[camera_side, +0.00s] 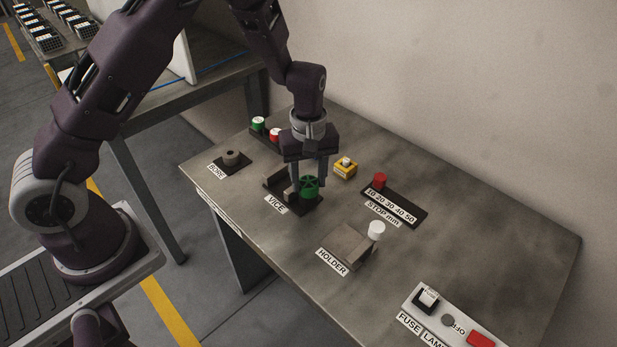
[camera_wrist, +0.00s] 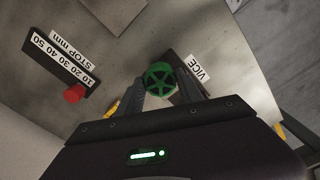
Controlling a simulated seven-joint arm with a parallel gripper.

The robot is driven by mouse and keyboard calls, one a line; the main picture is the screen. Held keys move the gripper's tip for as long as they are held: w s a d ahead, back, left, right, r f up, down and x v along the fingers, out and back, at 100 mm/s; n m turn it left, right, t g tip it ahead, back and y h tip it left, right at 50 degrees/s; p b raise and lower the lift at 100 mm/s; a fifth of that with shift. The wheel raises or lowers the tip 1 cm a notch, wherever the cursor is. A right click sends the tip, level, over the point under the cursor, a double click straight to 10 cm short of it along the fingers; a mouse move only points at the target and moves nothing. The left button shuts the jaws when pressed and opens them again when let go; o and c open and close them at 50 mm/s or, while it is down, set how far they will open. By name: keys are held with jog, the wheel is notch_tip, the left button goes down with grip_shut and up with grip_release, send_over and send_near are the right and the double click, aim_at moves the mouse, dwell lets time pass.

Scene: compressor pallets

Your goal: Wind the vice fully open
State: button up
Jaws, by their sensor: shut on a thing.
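The vice (camera_side: 275,183) is a dark block on the table, labelled VICE, with a green handwheel (camera_side: 309,186) at its right end. My gripper (camera_side: 309,180) points down over the wheel, with its fingers around it. In the wrist view the spoked green wheel (camera_wrist: 160,79) sits between the two fingertips, and my gripper (camera_wrist: 165,88) is shut on it. The vice body is partly hidden by a finger in the wrist view. How far apart the vice jaws stand I cannot tell.
A yellow button box (camera_side: 346,168) and the stop scale (camera_side: 394,204) with a red knob (camera_side: 379,180) stand right of the vice. The bore block (camera_side: 231,158) is left.

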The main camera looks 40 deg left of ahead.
aim_at(309, 182)
jog(key=shift+w+n, duration=0.1)
jog(key=shift+n, duration=1.4)
jog(key=o, duration=1.4)
notch_tip(309, 182, up, 7)
jog(key=shift+r, duration=0.1)
